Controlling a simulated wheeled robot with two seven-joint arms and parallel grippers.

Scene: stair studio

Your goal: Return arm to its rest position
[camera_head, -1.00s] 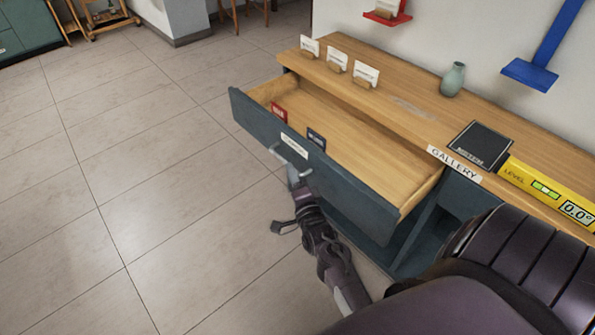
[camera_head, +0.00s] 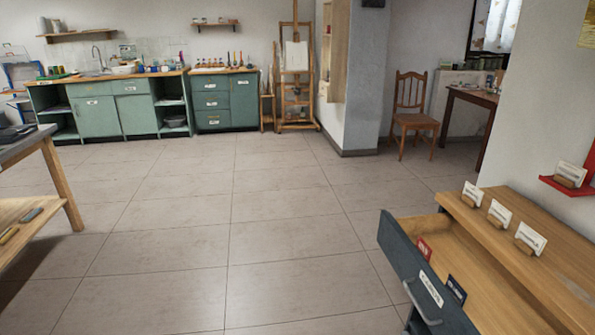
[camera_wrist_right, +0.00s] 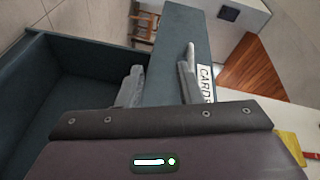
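My right gripper (camera_wrist_right: 162,78) shows in the right wrist view with its two grey fingers apart. Nothing is clearly held between them, and a dark teal panel lies beyond. A white label reading "CARD", partly cut off (camera_wrist_right: 206,84), is beside the right finger. In the head view the pulled-out teal drawer (camera_head: 400,258) is at the lower right, with a grey handle (camera_head: 413,303) on its front. Neither of my arms shows in the head view, and my left gripper is out of sight.
The wooden counter (camera_head: 555,232) above the drawer carries several cards in holders. A worktable (camera_head: 62,185) stands at the left edge. Teal cabinets (camera_head: 120,115), an easel (camera_head: 296,90) and a chair (camera_head: 412,112) stand at the back. The tiled floor (camera_head: 230,215) between is clear.

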